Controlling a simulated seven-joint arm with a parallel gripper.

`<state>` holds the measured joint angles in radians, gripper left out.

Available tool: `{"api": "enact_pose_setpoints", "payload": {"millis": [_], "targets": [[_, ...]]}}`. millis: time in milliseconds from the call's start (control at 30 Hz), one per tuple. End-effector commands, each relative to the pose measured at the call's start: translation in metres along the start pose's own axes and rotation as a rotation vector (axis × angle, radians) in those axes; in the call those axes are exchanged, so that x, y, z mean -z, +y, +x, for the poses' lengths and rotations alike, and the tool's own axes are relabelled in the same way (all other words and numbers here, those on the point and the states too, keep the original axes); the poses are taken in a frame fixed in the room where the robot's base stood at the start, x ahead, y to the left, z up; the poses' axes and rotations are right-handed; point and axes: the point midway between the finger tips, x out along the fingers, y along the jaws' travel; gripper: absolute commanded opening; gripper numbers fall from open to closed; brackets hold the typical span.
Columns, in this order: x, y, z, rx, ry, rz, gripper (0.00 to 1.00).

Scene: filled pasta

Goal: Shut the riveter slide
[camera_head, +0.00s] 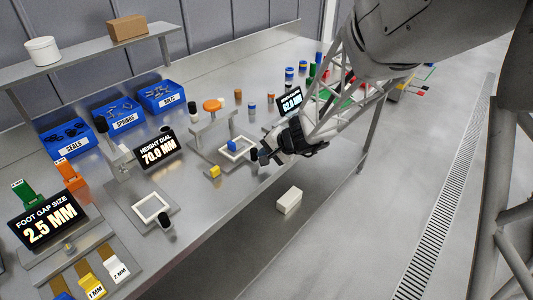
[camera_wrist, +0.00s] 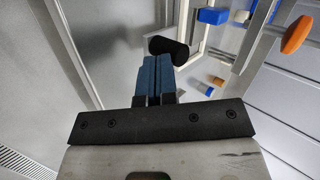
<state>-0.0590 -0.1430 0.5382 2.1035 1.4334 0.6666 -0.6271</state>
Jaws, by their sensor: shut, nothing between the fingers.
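A grey stand with an orange knob (camera_head: 213,105) stands mid-bench; I take it as the riveter. The orange knob also shows in the wrist view (camera_wrist: 297,33). At its base is a white square-framed slide (camera_head: 249,151), with a blue block (camera_head: 232,146) at it. A black rounded handle (camera_wrist: 168,47) is at the slide's near end in the wrist view. My gripper (camera_head: 259,157) is low beside the slide's front. Its blue fingers (camera_wrist: 155,62) are shut and empty, with tips close to the handle; I cannot tell whether they touch.
A second station with a white frame (camera_head: 138,206) and black knob (camera_head: 165,220) stands nearer. Blue bins (camera_head: 68,150) line the back. The bench edge runs just in front; a white box (camera_head: 289,200) is lower down.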

Motion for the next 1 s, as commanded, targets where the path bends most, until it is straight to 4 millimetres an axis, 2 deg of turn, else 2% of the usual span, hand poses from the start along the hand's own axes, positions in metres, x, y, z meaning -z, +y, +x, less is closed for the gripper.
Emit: {"api": "enact_pose_setpoints", "payload": {"millis": [367,833,1000], "targets": [[0.002,-0.006,0.007,-0.001,-0.001,-0.001,0.00],[0.024,-0.062,0.068,0.000,-0.002,-0.002,0.00],[0.030,-0.076,0.082,0.000,-0.001,-0.001,0.00]]}}
